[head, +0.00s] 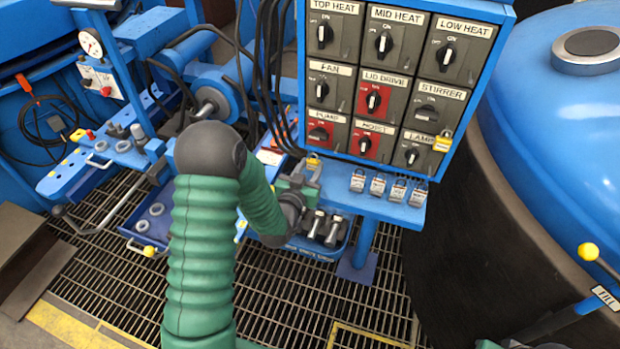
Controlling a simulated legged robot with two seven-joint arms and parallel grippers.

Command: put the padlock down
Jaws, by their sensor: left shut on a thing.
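My left gripper (304,178) is at the left end of the blue shelf under the switch panel. It is shut on a padlock with a yellow body (313,161), which shows at the fingertips. My wrist and the fingers cover part of this spot, so I cannot tell whether the padlock touches the shelf (345,199). Several padlocks with pale bodies (378,185) stand in a row on the shelf to the right. Another yellow padlock (442,142) hangs at the LAMP switch. My right gripper does not show clearly; only a bit of green sleeve is at the bottom right edge.
The switch panel (393,85) rises behind the shelf, with black cables at its left. A blue bin (322,240) with metal parts is below. The large blue-topped furnace (560,130) is at the right, with a yellow-knobbed lever (588,252). Grating covers the floor.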

